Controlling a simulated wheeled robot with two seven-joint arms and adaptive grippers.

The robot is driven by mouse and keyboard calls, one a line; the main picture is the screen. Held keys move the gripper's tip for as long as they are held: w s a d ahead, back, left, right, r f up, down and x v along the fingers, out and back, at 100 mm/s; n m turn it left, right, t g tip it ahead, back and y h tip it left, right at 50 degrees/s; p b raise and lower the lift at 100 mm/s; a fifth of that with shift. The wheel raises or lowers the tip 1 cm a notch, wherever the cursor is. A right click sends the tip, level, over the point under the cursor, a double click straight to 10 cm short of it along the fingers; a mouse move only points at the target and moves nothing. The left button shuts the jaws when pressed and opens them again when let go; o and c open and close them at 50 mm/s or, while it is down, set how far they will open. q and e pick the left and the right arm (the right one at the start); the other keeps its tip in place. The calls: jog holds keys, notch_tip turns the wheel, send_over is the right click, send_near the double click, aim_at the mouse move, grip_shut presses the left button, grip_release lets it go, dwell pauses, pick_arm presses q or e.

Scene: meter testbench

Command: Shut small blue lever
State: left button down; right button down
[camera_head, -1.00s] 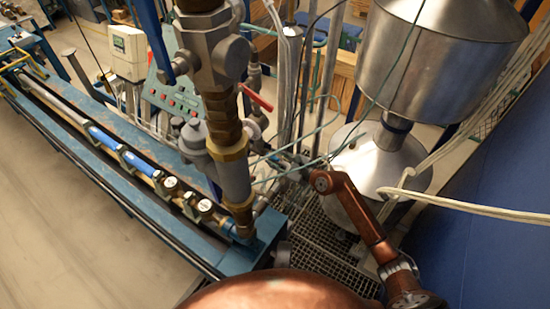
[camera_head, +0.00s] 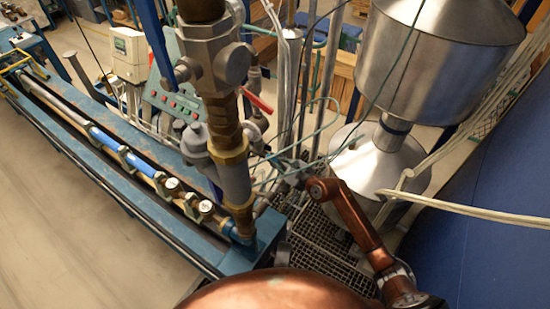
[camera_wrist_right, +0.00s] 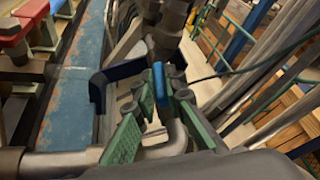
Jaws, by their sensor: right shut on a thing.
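The small blue lever (camera_wrist_right: 161,84) stands between the green-padded fingers of my right gripper (camera_wrist_right: 158,104) in the right wrist view. The fingers are shut on it, beside a grey pipe elbow. In the head view my right gripper (camera_head: 286,166) reaches in among the pipes from the lower right. Its fingertips are small there, and the lever cannot be made out clearly. My left gripper is not in view.
A thick vertical pipe with a valve body (camera_head: 215,68) and a red lever (camera_head: 258,102) stands left of my right arm. A metal tank (camera_head: 440,50) is at the right. A dark blue bent handle (camera_wrist_right: 98,90) lies left of the fingers.

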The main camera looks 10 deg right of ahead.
jog(key=shift+s+a+r+m+t+h+p, duration=0.1)
jog(key=shift+a+r+m+t+h+p, duration=0.1)
jog(key=shift+m+t+h+p, duration=0.65)
jog(key=shift+f+m+t+h+p, duration=0.2)
jog(key=shift+m+t+h+p, duration=0.35)
jog(key=shift+m+p, duration=0.45)
jog(key=c, duration=2)
grip_release()
jog(key=v, duration=1.2)
jog(key=shift+f, duration=0.1)
